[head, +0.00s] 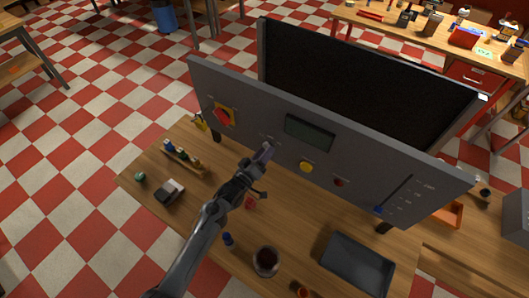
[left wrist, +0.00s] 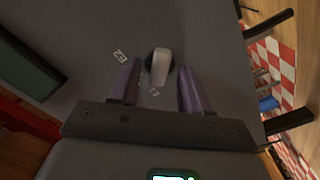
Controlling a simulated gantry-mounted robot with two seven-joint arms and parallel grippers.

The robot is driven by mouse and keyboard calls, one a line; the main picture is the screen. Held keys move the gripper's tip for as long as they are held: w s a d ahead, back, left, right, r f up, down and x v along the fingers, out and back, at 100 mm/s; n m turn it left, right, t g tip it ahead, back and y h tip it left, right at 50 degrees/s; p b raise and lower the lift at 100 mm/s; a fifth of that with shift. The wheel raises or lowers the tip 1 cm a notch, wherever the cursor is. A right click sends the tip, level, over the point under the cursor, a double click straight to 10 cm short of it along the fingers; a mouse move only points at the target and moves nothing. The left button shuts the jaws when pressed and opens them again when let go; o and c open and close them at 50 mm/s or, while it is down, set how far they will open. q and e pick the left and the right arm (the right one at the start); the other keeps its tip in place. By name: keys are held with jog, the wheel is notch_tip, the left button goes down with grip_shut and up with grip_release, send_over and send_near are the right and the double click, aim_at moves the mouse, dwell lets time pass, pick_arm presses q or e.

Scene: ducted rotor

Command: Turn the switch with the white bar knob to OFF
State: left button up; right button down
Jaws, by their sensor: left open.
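The white bar knob (left wrist: 160,66) sits on a dark round base on the grey panel (head: 230,88). In the left wrist view it is between and just beyond the tips of my left gripper (left wrist: 157,80), whose two fingers are apart. Small white labels (left wrist: 120,56) are beside the knob; I cannot read them. In the head view my left gripper (head: 264,154) is at the panel's lower front, left of the yellow button, and mostly hides the knob. I cannot tell whether a finger touches it. My right gripper is not in view.
The panel also carries a red switch on a yellow plate (head: 225,114), a dark display (head: 310,132), a yellow button (head: 306,167), a red button (head: 339,182) and a slider (head: 379,209). On the wooden table are a dark tray (head: 357,263), a cup (head: 266,261) and small items.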

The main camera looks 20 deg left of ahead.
pick_arm(q)
jog(key=shift+w, duration=0.35)
grip_shut()
jog(key=shift+m, duration=0.5)
jog(key=m, duration=0.7)
jog(key=shift+m, duration=0.6)
